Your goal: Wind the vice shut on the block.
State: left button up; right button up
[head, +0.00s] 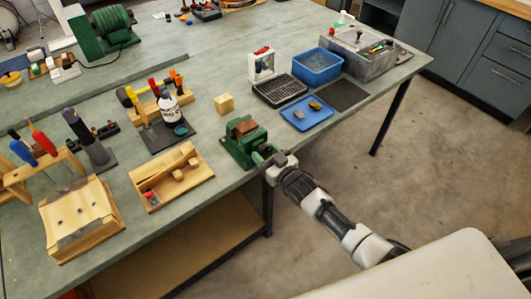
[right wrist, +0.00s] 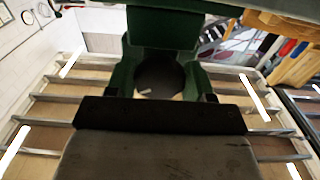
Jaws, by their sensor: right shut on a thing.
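The green vice (head: 238,148) stands at the front edge of the bench. A brown block (head: 247,131) sits at the top of the vice, between its jaws; I cannot tell whether both jaws touch it. My right gripper (head: 272,162) is at the front of the vice, low beside its screw end, and is shut on the vice handle, which is mostly hidden by the gripper. In the right wrist view the green vice body (right wrist: 163,28) fills the top middle, above the dark and grey gripper parts. My left gripper is not in view.
A pale wooden cube (head: 224,104) lies behind the vice. A blue tray (head: 307,113) with small pieces is to its right. A wooden tray (head: 171,177) is to its left. My right arm reaches over the open floor in front of the bench.

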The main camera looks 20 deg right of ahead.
jog(key=shift+s+f+m, duration=0.15)
jog(key=shift+f+m, duration=0.2)
jog(key=shift+m, duration=0.15)
jog(key=o, duration=0.6)
jog(key=shift+c, duration=0.2)
jog(key=o, duration=0.4)
jog(key=shift+d+r, duration=0.1)
jog(key=shift+r, duration=0.2)
jog(key=b+v, duration=0.1)
jog(key=v, duration=1)
